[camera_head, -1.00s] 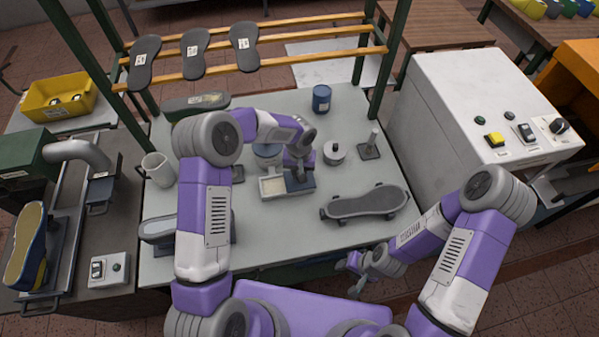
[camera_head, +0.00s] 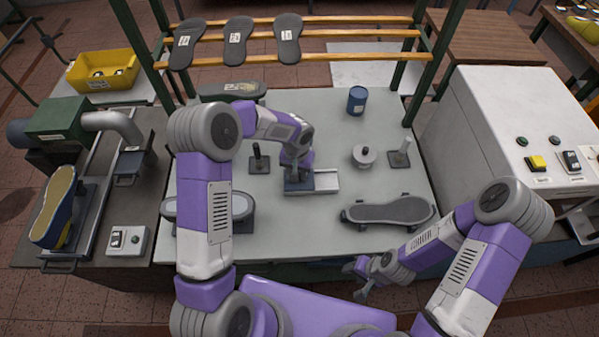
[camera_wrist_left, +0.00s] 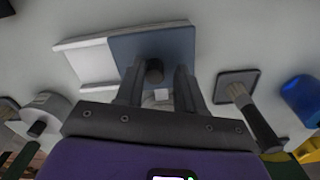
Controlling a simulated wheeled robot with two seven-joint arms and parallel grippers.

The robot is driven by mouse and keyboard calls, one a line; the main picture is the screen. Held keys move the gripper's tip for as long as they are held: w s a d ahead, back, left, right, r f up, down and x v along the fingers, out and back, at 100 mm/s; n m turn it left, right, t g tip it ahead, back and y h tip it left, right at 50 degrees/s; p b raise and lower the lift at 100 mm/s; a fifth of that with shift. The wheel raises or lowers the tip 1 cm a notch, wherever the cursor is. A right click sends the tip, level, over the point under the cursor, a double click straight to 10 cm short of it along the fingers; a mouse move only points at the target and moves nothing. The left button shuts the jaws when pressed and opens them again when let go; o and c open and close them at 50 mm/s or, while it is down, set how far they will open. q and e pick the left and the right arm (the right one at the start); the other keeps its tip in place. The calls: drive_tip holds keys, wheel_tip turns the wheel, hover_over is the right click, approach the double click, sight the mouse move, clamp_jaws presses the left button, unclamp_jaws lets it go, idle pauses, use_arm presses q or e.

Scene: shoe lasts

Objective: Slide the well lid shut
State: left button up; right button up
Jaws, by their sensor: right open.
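The well is a pale block with a light, bare right part (camera_head: 327,181), and its blue-grey lid (camera_head: 298,186) covers the left part. No open well cavity shows. In the left wrist view the lid (camera_wrist_left: 180,45) has a dark round knob (camera_wrist_left: 155,70), and the pale part (camera_wrist_left: 88,62) lies to its left. My left gripper (camera_wrist_left: 158,85) is over the lid with one finger on each side of the knob, and gaps show between knob and fingers. My right gripper (camera_head: 362,280) is open and empty in front of the bench edge.
A brush (camera_wrist_left: 250,118) stands in a square base close to the lid. A round pot (camera_head: 364,156), a post on a base (camera_head: 400,156), a blue can (camera_head: 356,100) and a dark sole-shaped piece (camera_head: 390,211) are to the right. Soles hang on the rack behind.

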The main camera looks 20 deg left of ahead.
use_arm(q)
drive_tip(key=shift+o, duration=0.6)
drive_tip(key=shift+d, duration=0.1)
wheel_tip(320, 180, up, 8)
drive_tip(key=shift+f, duration=0.15)
